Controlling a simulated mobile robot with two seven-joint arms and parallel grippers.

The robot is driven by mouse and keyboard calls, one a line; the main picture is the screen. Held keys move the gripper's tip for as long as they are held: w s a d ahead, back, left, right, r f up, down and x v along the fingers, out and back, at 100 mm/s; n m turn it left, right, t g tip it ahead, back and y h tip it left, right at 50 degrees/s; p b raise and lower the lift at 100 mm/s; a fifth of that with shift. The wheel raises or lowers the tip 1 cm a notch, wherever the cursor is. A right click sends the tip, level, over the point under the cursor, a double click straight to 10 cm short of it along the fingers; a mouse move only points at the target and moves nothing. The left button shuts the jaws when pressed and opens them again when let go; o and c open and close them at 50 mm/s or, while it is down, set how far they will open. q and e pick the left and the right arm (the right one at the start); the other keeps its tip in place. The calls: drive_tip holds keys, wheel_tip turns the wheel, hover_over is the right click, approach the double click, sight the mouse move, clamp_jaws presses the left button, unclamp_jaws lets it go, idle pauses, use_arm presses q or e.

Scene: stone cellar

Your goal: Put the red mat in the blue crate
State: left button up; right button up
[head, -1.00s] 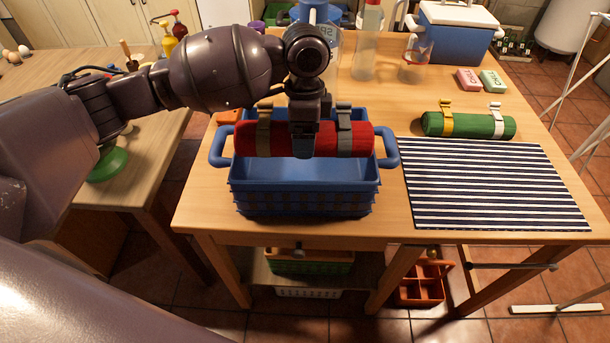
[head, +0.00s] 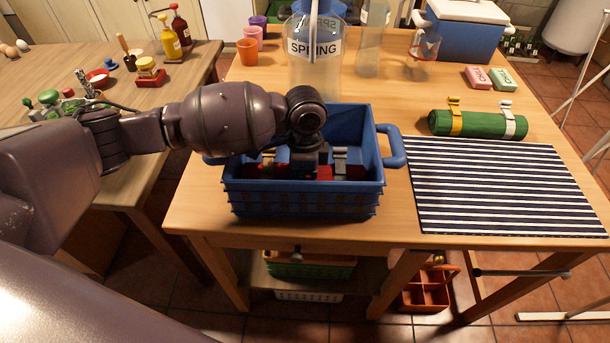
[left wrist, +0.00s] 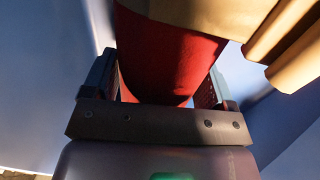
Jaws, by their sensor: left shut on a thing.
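The blue crate (head: 300,198) stands near the front edge of the table, its handles left and right. The rolled red mat (left wrist: 165,50) is down inside the crate; in the head view only small red parts (head: 324,173) show around my gripper, below the rim. A grey-buckled strap shows beside it, and a tan strap crosses it in the left wrist view. My left gripper (head: 304,166) reaches into the crate and is shut on the red mat, a finger on either side of the roll. Whether the mat touches the crate floor is hidden. My right gripper is not in view.
A green rolled mat (head: 480,124) and a striped mat (head: 505,185) lie to the right of the crate. A clear "SPRING" container (head: 314,65) stands close behind it, with a tall bottle (head: 372,45) and a blue cooler (head: 460,40) farther back.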

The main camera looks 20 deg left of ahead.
use_arm(q)
drive_tip(key=o, duration=1.1)
drive_tip(key=shift+f, duration=0.15)
drive_tip(key=shift+w+r, duration=0.1)
drive_tip(key=shift+r, duration=0.4)
drive_tip(key=r, duration=0.3)
drive_tip(key=r+p, duration=0.1)
drive_tip(key=r, duration=0.2)
drive_tip(key=w+r+p, duration=0.1)
drive_tip(key=r, duration=0.3)
drive_tip(key=shift+a+r+p, duration=0.1)
drive_tip(key=shift+r+p, duration=0.2)
drive_tip(key=shift+r, duration=0.3)
